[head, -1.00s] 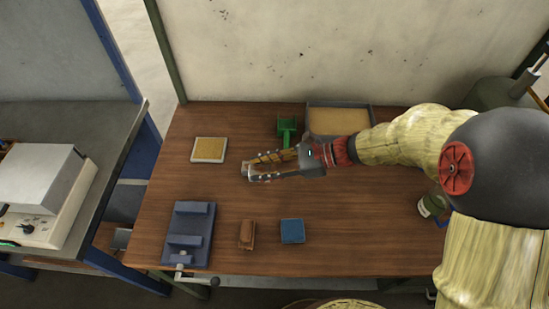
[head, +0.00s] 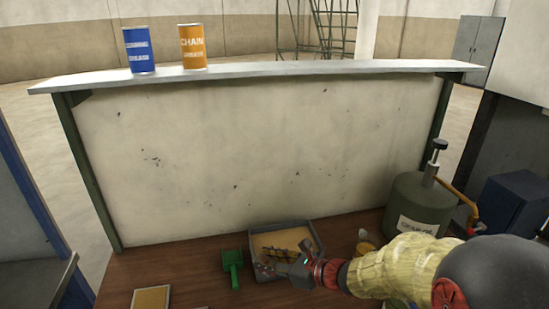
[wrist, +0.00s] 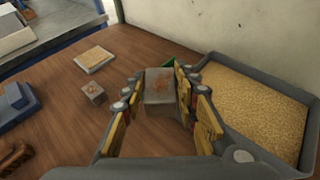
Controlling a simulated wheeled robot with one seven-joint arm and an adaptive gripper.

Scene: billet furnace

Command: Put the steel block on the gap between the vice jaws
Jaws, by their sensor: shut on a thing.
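A grey steel block (wrist: 160,103) with a rusty patch on top sits between my fingers in the wrist view. My gripper (wrist: 158,85) is shut on it. In the head view my gripper (head: 270,271) is in front of the sand tray, and the block cannot be made out there. The blue vice (wrist: 16,99) shows at the left edge of the wrist view, partly cut off, well to the left of my gripper. The gap between its jaws is not clear. The head view does not show the vice.
A smaller grey block (wrist: 94,93) lies on the table left of my gripper. A framed tan pad (wrist: 95,60) lies beyond it. The sand tray (wrist: 225,134) is close on the right.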

